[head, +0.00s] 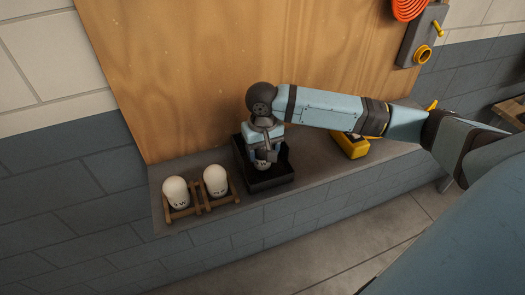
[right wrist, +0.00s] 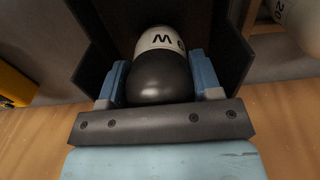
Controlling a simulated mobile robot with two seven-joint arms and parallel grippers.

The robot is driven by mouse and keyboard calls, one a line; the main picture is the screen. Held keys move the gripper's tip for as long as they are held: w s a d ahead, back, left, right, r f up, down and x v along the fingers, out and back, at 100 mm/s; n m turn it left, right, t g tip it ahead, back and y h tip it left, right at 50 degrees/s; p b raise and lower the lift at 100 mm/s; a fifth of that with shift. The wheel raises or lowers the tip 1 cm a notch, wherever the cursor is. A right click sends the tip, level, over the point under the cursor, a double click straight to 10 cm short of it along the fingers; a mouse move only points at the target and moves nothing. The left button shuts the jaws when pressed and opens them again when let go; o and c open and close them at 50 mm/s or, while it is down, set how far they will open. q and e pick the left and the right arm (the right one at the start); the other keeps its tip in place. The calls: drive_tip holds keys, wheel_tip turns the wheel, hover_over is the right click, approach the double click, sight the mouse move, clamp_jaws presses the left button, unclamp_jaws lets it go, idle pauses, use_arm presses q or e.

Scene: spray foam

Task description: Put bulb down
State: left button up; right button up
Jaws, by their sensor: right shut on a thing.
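My right gripper (head: 265,154) points down over a black open tray (head: 268,184) on the grey ledge. It is shut on a bulb (head: 263,165), which is mostly hidden by the gripper in the head view. In the right wrist view the bulb (right wrist: 163,72) shows a dark rounded end towards me and a white part with black lettering. The blue fingers of the gripper (right wrist: 161,80) sit on both sides of it. The tray's dark walls (right wrist: 88,45) surround it; I cannot tell whether the bulb touches the tray floor. My left gripper is not in view.
Two white bulbs (head: 176,192) (head: 215,180) stand in wooden holders (head: 204,201) left of the tray. A yellow object (head: 353,146) lies on the ledge to the right, under my arm. A wooden panel (head: 180,80) rises behind the ledge.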

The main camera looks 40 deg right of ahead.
drive_tip(key=shift+f, duration=0.4)
drive_tip(key=o, duration=1.1)
drive_tip(key=shift+f, duration=0.15)
